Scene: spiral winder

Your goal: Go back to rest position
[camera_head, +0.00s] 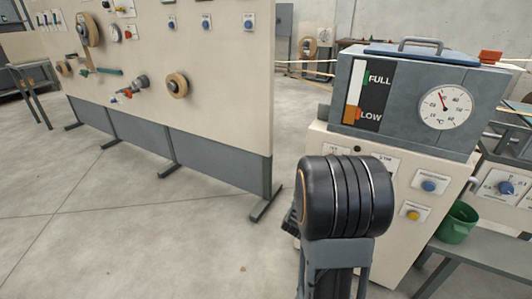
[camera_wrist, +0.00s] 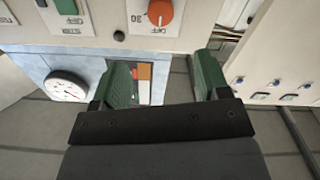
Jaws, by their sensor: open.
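My gripper (camera_wrist: 160,82) shows in the wrist view with its two green fingers wide apart and nothing between them. Past the left finger is the blue-grey box with a level indicator and a round dial. In the head view my black arm (camera_head: 345,198) stands in front of the beige cabinet. The gripper itself is hidden there behind the arm.
The box with the FULL/LOW gauge and temperature dial (camera_head: 443,106) sits on the beige cabinet (camera_head: 395,235). A green bucket (camera_head: 457,222) stands on a grey bench at right. A large panel with knobs (camera_head: 200,60) stands left. The floor (camera_head: 130,225) before it is clear.

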